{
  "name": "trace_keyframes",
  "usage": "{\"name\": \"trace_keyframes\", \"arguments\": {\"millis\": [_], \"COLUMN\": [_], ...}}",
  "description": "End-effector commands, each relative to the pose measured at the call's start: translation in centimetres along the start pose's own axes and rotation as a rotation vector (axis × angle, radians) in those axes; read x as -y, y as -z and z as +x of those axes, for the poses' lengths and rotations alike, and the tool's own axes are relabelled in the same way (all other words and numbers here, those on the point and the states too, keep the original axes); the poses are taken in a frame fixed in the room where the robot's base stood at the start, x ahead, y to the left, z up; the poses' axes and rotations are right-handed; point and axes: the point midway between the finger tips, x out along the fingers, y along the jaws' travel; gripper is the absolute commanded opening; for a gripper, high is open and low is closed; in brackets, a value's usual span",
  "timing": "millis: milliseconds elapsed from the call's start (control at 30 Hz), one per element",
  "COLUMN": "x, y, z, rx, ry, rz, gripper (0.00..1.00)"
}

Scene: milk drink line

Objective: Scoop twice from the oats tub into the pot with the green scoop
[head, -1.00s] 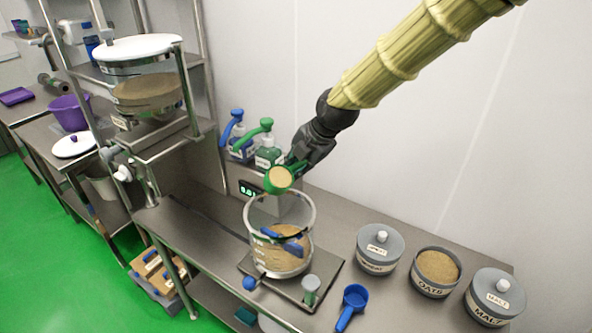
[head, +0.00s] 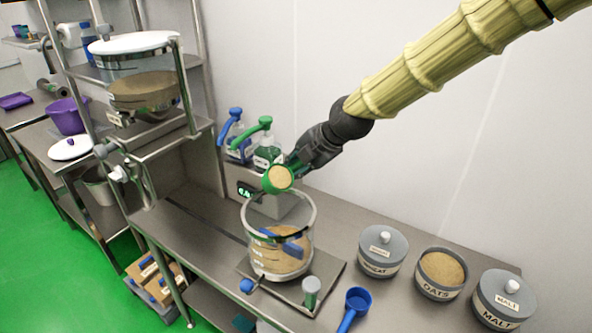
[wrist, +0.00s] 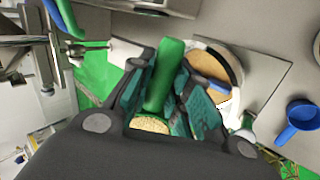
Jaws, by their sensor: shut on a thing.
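My gripper (head: 294,163) is shut on the handle of the green scoop (head: 270,183). The scoop's cup holds a tan fill and is over the back rim of the clear pot (head: 248,236). In the wrist view the green handle (wrist: 165,75) lies between the fingers, with tan grain in the cup below it. The pot stands on the scale plate and has tan contents and a blue thing inside. The oats tub (head: 436,291) is open, with tan oats showing, to the right of the pot.
Closed lidded tubs, one labelled malt (head: 502,300) and another (head: 383,252), flank the oats tub. A blue scoop (head: 356,304) lies in front of them. Bottles with blue and green pumps (head: 264,150) stand behind the pot. A steel shelf rack rises at left.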

Motion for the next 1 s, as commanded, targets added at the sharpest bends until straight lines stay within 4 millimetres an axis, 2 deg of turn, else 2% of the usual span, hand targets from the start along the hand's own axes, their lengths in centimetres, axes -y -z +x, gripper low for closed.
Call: {"name": "trace_keyframes", "arguments": {"millis": [1000], "x": [0.55], "y": [-0.07], "z": [0.5], "rx": [0.002], "ry": [-0.172], "rz": [0.0], "gripper": [0.0]}}
